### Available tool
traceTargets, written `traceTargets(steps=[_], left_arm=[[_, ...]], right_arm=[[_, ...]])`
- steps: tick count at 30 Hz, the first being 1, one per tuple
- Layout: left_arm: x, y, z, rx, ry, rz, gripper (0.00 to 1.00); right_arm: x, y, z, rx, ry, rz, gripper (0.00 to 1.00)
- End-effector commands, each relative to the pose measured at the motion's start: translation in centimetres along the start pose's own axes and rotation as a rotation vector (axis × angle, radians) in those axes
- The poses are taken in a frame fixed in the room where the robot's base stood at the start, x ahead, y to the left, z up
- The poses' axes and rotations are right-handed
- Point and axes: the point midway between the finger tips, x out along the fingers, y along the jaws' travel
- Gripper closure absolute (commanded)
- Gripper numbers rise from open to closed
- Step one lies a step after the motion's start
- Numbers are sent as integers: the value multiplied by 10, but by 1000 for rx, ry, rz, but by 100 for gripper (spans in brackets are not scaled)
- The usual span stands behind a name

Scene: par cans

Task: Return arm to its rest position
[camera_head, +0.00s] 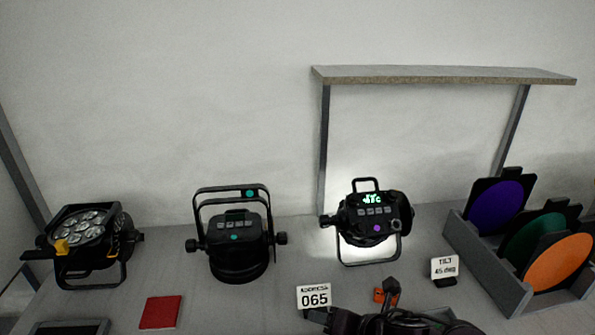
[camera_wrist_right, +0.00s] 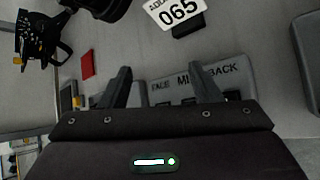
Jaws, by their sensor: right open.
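My right gripper (camera_head: 353,304) is at the bottom of the head view, low in front of the number card and the lit par can. In the right wrist view its two fingers (camera_wrist_right: 164,82) stand apart with nothing between them. Below them is a grey panel (camera_wrist_right: 185,88) with lettering, partly hidden by the fingers. The lit par can (camera_head: 372,216) stands on the table with a glowing display and a purple dot. A second par can (camera_head: 236,238) with green dots stands left of it. A third (camera_head: 84,232), with several lenses showing, is at the far left. My left gripper is not in view.
A card reading 065 (camera_head: 313,297) and a tilt card (camera_head: 445,268) stand near the gripper. A grey rack (camera_head: 487,272) holds purple, green and orange discs at right. A red square (camera_head: 160,312) lies at front left. A shelf frame (camera_head: 440,76) rises behind.

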Motion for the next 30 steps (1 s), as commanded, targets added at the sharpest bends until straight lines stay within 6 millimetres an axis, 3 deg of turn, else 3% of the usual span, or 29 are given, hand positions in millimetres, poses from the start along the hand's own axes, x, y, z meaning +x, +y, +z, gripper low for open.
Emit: traceTargets(steps=[2, 6, 12, 23, 30], left_arm=[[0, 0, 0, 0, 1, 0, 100], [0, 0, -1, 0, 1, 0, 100], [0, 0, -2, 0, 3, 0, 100], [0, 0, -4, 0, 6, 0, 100], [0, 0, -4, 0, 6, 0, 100]], right_arm=[[-8, 5, -7, 408, -81, -24, 43], [-32, -22, -14, 1106, -229, -117, 43], [-66, -68, -40, 1758, -391, -255, 43], [-126, -125, -108, 2573, -707, -519, 43], [-78, -160, -129, 2578, -717, -554, 43]])
